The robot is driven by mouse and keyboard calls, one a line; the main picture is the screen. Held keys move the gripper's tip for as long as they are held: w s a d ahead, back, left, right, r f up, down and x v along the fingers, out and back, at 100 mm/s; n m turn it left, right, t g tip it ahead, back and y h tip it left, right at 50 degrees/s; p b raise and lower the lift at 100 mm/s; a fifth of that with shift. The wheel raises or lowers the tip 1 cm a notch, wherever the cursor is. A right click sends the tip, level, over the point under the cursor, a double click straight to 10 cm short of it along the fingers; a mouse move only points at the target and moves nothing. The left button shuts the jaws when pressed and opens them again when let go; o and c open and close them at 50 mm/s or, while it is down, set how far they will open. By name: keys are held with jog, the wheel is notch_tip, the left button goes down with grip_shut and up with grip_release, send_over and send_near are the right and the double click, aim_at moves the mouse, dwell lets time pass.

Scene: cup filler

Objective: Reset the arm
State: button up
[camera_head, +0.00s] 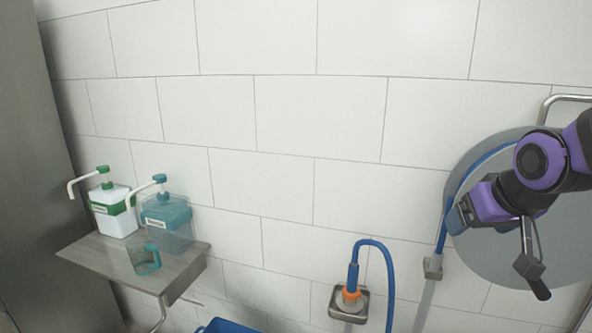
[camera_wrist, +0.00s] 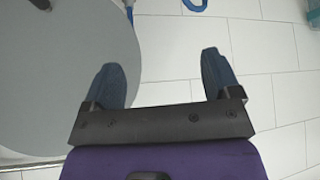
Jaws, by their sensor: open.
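My gripper (camera_wrist: 162,80) is open in the wrist view, with its two blue fingertips spread apart and nothing between them. In the head view my gripper (camera_head: 458,214) is at the right, in front of a round grey disc on the wall. My purple and black arm reaches in from the right edge. A teal clear cup (camera_head: 146,259) stands on a small wall shelf (camera_head: 95,254) at the left, well away from my gripper.
A white and green pump dispenser (camera_head: 112,212) and a teal pump dispenser (camera_head: 168,222) stand on the shelf. A blue hose (camera_head: 387,270) loops from a wall fitting. A blue bin (camera_head: 225,326) shows at the bottom. The grey disc (camera_head: 490,258) is behind my arm.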

jog(key=s+r+g, duration=0.1)
jog(key=s+r, duration=0.2)
jog(key=s, duration=0.4)
jog(key=s+r, duration=0.3)
jog(key=s, duration=0.4)
jog(key=shift+a+g, duration=0.35)
jog(key=shift+g, duration=0.05)
